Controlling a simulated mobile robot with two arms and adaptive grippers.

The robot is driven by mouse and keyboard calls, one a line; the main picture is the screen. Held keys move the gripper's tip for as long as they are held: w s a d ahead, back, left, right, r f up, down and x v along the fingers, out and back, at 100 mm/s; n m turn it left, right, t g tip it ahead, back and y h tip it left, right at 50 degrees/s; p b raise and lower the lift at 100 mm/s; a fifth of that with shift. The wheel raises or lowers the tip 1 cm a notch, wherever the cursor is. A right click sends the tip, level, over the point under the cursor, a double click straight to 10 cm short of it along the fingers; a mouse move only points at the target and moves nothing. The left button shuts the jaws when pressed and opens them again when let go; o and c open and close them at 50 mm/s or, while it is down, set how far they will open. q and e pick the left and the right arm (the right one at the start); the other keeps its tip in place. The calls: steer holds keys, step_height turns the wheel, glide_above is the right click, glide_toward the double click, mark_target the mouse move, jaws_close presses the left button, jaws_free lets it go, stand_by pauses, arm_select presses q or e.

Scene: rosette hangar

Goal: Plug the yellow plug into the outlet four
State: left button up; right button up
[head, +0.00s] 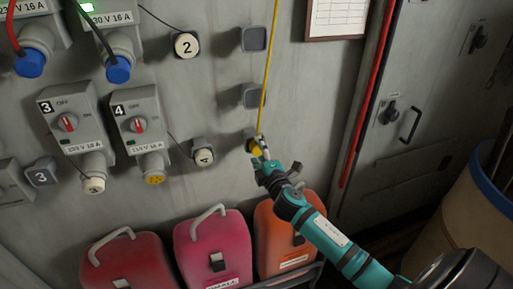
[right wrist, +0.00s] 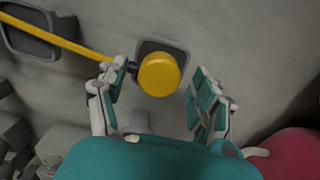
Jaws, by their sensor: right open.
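The yellow plug (head: 254,146) sits in a grey wall holder, with its yellow cable (head: 269,70) running up. In the right wrist view the plug (right wrist: 159,76) shows its round yellow end between the spread fingers, apart from the right finger. I cannot tell whether the left finger touches it or its cable. My right gripper (head: 264,158) is open at the plug and partly hides it. Outlet four (head: 154,180) is the yellow-faced socket under the switch box (head: 138,125) marked 4, uncovered. My left gripper is not in view.
Cap 4 (head: 203,157) hangs beside outlet four. Outlet three (head: 94,185) is capped. Blue plugs (head: 118,69) fill the upper sockets. Two empty grey holders (head: 252,95) are above the yellow plug. Red, pink and orange canisters (head: 213,247) stand below. A barrel (head: 475,215) is at right.

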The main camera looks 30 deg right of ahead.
mark_target(259, 151)
steer(key=shift+w+d, duration=0.15)
steer(key=shift+w, duration=0.5)
steer(key=shift+c, duration=0.2)
stand_by(0.6)
jaws_close()
stand_by(0.3)
steer(key=shift+s, duration=0.15)
steer(key=shift+p+v, duration=0.5)
steer(key=shift+v, duration=2.4)
